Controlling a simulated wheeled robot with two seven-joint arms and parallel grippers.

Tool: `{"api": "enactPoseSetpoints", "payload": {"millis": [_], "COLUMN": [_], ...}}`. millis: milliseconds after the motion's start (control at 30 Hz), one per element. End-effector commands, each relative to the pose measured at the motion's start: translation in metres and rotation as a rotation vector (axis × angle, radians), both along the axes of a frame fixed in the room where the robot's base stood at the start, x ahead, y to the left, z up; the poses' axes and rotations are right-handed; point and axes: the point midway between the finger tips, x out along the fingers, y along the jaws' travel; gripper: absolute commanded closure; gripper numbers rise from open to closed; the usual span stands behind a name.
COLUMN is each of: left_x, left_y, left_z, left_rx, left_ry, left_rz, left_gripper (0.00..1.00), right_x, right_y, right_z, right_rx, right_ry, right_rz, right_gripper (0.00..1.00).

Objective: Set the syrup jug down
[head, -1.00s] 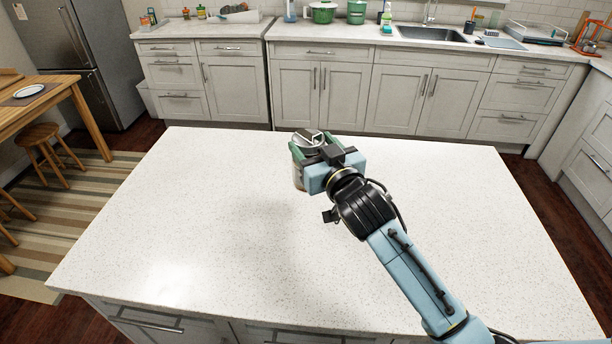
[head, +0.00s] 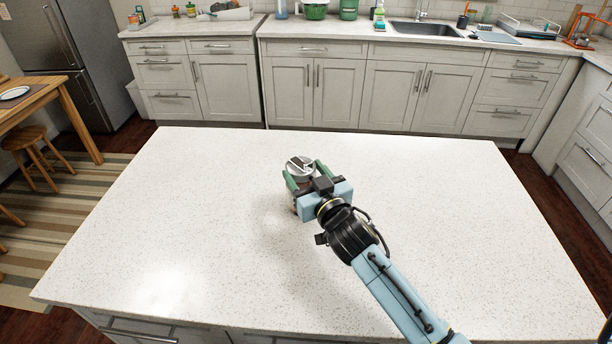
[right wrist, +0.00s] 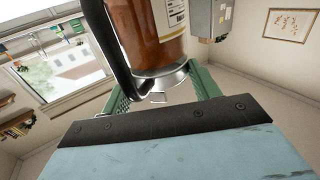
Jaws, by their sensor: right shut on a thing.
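The syrup jug (head: 299,164) shows its round silver top in the head view, over the white island counter (head: 180,220). In the right wrist view the jug (right wrist: 155,30) has an amber body, a pale label, a black handle and a metal collar. My right gripper (head: 305,173) is shut on the jug, its green fingers on either side near the top; they also show in the right wrist view (right wrist: 162,92). The gripper hides most of the jug's body in the head view. I cannot tell whether its base touches the counter. My left gripper is out of view.
The counter is otherwise bare, with free room on all sides of the jug. Beyond a floor gap stands a back counter with a sink (head: 425,30) and green pots (head: 315,11). A wooden table (head: 35,105) and stool (head: 28,140) are at the left.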

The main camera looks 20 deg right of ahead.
Motion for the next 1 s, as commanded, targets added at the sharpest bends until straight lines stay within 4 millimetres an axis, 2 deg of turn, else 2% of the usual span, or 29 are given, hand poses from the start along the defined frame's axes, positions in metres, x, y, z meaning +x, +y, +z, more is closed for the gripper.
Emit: {"api": "enactPoseSetpoints", "payload": {"millis": [367,400,533,867,1000], "left_x": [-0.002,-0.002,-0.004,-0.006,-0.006], "left_y": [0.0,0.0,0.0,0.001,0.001], "left_z": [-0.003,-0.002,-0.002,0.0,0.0], "left_rx": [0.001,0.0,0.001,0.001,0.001], "left_ry": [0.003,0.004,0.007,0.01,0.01], "left_rz": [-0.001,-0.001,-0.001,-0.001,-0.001], "left_gripper": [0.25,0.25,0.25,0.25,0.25], "right_x": [0.0,0.0,0.0,0.0,-0.013], "right_y": [0.0,0.0,0.0,0.0,-0.001], "right_z": [-0.001,-0.003,-0.002,0.001,-0.001], "right_rx": [0.002,0.001,0.001,0.0,0.002], "right_ry": [-0.008,-0.001,-0.001,-0.002,0.001], "right_rz": [0.001,0.0,0.0,0.0,0.0], "right_gripper": [1.0,0.34,0.17,0.17,0.17]}}
